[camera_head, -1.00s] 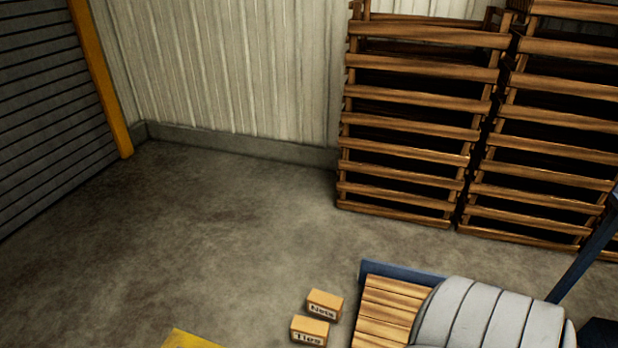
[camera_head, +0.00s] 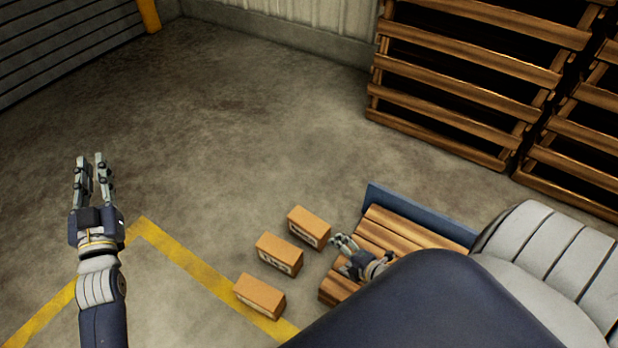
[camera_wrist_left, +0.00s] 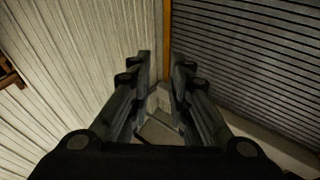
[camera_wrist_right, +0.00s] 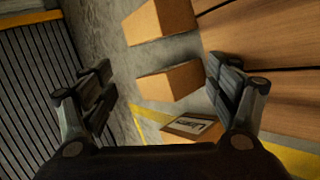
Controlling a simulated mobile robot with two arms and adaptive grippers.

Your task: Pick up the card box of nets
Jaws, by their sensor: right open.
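The card box of nets (camera_head: 309,226) is the farthest of three brown card boxes in a slanting row; its label reads "Nets" in the earlier head view and is too small to read now. In the right wrist view the farthest box (camera_wrist_right: 160,20) is at the top, cut by the frame. My right gripper (camera_head: 345,243) is open and empty, just right of the nets box in the head view, apart from it as far as I can tell. It frames the boxes in its own view (camera_wrist_right: 160,75). My left gripper (camera_head: 90,158) is open, empty and far left.
The ties box (camera_head: 279,255) and a third box (camera_head: 259,296) stand nearer me. A wooden slatted surface (camera_head: 400,235) with a blue edge board lies right of the boxes. Yellow floor lines (camera_head: 190,262) cross bare floor at left.

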